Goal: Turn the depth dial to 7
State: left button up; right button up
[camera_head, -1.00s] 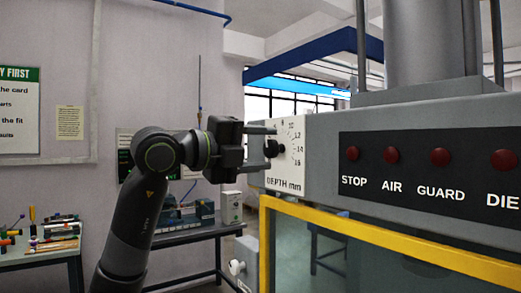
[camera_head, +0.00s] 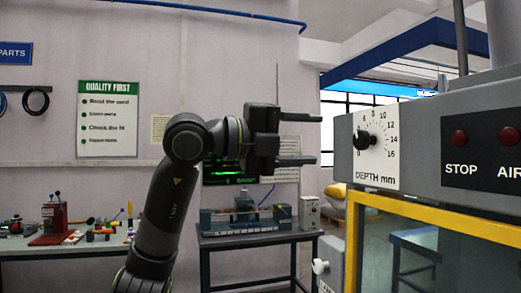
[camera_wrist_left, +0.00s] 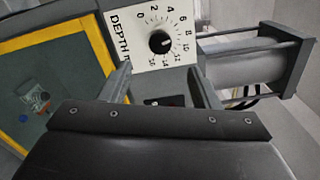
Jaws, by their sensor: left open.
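The depth dial is a black round knob (camera_head: 363,139) on a white scale plate (camera_head: 384,168) marked "DEPTH mm", on the machine's grey front. The knob also shows in the left wrist view (camera_wrist_left: 159,41), with the scale from 0 to 16 around it. A small light mark shows on the knob there, toward the 8 to 10 side; the exact reading is too small to tell. My left gripper (camera_head: 316,139) is open and empty, left of the dial, its fingers pointing at the plate and apart from the knob. In the left wrist view the open fingers (camera_wrist_left: 160,82) stand below the knob. My right gripper is out of view.
Red buttons (camera_head: 459,138) labelled STOP and AIR sit right of the dial. A yellow guard frame (camera_head: 440,224) runs below it. A bench (camera_head: 262,237) with a device stands behind my arm, and a table with tools (camera_head: 90,250) stands farther left.

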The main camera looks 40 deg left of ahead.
pick_arm(q)
jog(key=b+v, duration=0.2)
jog(key=v, duration=0.6)
jog(key=shift+b, duration=0.3)
jog(key=shift+w, duration=0.15)
